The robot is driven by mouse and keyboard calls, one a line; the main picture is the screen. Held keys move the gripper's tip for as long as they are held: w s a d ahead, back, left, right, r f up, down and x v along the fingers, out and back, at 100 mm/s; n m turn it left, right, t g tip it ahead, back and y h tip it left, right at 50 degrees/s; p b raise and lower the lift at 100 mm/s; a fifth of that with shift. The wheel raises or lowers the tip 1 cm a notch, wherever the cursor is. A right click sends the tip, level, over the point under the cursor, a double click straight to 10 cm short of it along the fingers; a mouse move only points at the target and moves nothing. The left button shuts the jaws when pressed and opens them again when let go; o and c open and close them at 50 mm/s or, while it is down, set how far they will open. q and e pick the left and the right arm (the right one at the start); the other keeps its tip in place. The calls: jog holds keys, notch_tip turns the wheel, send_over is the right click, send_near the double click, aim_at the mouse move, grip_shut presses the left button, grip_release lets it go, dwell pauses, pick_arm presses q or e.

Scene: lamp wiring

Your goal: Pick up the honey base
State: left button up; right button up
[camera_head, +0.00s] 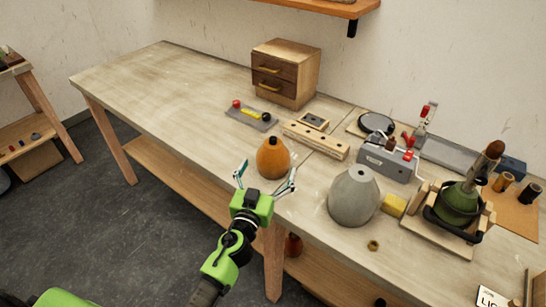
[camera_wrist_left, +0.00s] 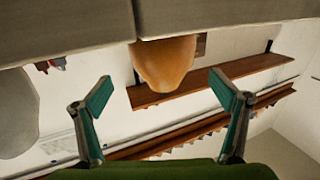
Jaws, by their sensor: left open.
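The honey base (camera_head: 273,158) is a rounded orange-brown body with a dark opening on top. It stands upright near the front edge of the workbench. My left gripper (camera_head: 266,176) is open at the bench's front edge, its teal fingers spread to either side of the honey base and not closed on it. In the left wrist view, which looks upside down, the honey base (camera_wrist_left: 163,63) hangs from the top between the open fingers (camera_wrist_left: 162,95), just beyond their tips. My right gripper is not in view.
A grey base (camera_head: 354,196) stands to the right, with a yellow block (camera_head: 394,205) beside it. A wooden strip with holes (camera_head: 315,139) lies behind the honey base. A green base (camera_head: 457,203) sits in a fixture farther right. The bench's left part is clear.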

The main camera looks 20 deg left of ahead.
aim_at(272, 156)
pick_arm(q)
jog(key=shift+w+a, duration=0.1)
jog(key=shift+w, duration=0.45)
jog(key=w, duration=0.4)
jog(key=shift+w+a+f+p, duration=0.2)
jog(key=shift+p, duration=0.1)
jog(key=shift+s, duration=0.1)
jog(key=c, duration=1.7)
jog(key=shift+r, duration=0.35)
jog(key=c, duration=0.5)
jog(key=shift+o, duration=0.2)
